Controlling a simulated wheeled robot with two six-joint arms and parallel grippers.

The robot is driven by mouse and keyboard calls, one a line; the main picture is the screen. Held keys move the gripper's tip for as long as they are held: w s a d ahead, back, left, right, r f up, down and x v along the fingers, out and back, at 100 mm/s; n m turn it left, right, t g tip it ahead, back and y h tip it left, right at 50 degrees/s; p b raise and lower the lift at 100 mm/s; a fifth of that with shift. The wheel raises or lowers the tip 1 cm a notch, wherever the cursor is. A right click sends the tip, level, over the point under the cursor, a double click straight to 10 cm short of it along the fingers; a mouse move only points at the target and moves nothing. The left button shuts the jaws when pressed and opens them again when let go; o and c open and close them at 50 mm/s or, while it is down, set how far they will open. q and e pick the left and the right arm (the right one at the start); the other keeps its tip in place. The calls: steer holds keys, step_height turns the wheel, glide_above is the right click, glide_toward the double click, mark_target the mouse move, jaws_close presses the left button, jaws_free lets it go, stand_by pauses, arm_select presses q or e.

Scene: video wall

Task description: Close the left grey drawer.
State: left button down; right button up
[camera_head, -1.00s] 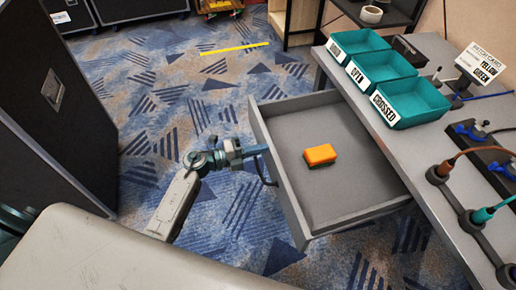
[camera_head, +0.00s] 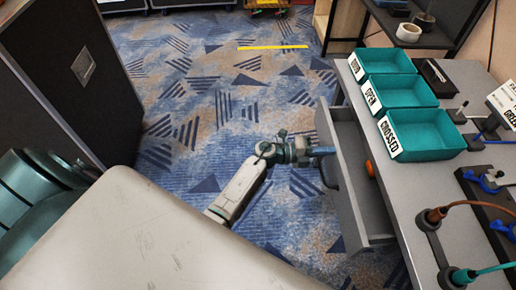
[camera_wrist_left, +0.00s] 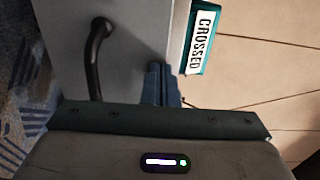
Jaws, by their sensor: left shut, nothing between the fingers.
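The grey drawer (camera_head: 352,185) is partly out from under the grey table, its front panel facing left in the head view. An orange sponge (camera_head: 370,168) lies inside, mostly hidden by the table edge. My left gripper (camera_head: 328,151) is shut and empty, its tips at the drawer's front panel. In the left wrist view the shut blue fingers (camera_wrist_left: 161,82) are at the grey drawer front (camera_wrist_left: 140,40), beside its dark curved handle (camera_wrist_left: 94,55). Whether they press on the panel is hard to tell. My right gripper is not in view.
Teal trays (camera_head: 420,133) labelled with words stand on the table (camera_head: 425,185). Cables with brown and teal plugs (camera_head: 436,216) lie at the table's right. A black case (camera_head: 70,75) stands at the left.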

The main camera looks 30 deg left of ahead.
arm_select(q)
steer(key=shift+x, duration=2.7)
steer(key=shift+a, duration=0.15)
